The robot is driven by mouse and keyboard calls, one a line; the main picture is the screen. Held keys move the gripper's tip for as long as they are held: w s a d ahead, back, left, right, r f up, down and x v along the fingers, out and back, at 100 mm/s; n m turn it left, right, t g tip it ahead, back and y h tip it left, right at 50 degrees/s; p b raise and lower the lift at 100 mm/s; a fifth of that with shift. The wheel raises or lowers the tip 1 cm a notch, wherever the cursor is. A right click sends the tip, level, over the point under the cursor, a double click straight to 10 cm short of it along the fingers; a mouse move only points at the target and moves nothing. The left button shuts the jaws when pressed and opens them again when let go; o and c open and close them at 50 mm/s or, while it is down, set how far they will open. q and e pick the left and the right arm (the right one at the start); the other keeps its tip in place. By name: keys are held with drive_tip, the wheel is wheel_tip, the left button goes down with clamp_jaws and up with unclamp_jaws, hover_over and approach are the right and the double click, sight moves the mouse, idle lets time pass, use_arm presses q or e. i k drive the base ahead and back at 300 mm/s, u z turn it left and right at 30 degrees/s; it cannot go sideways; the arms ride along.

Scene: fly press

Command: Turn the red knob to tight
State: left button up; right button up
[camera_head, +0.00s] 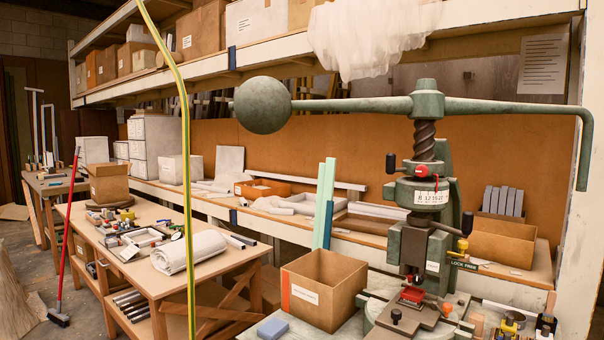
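A green fly press (413,250) stands at the right on a workbench, with a vertical screw and a long arm ending in a big round ball weight (262,105) at the left. A small red knob (421,171) sits on the front of the press collar, just below the screw and above a white number label. Small marks beside the knob are too small to read. A red block (411,297) lies under the ram. Neither of my grippers is in view.
A black-knobbed lever (391,162) sticks out left of the collar. A yellow-and-black handle (463,243) and a LOCK FREE plate (463,265) are at the right. An open cardboard box (322,290) stands left of the press. A yellow-green strip (186,150) hangs in front.

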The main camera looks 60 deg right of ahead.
sight(422, 171)
drive_tip(key=u, duration=0.6)
drive_tip(key=k, duration=1.15)
drive_tip(key=z, duration=1.1)
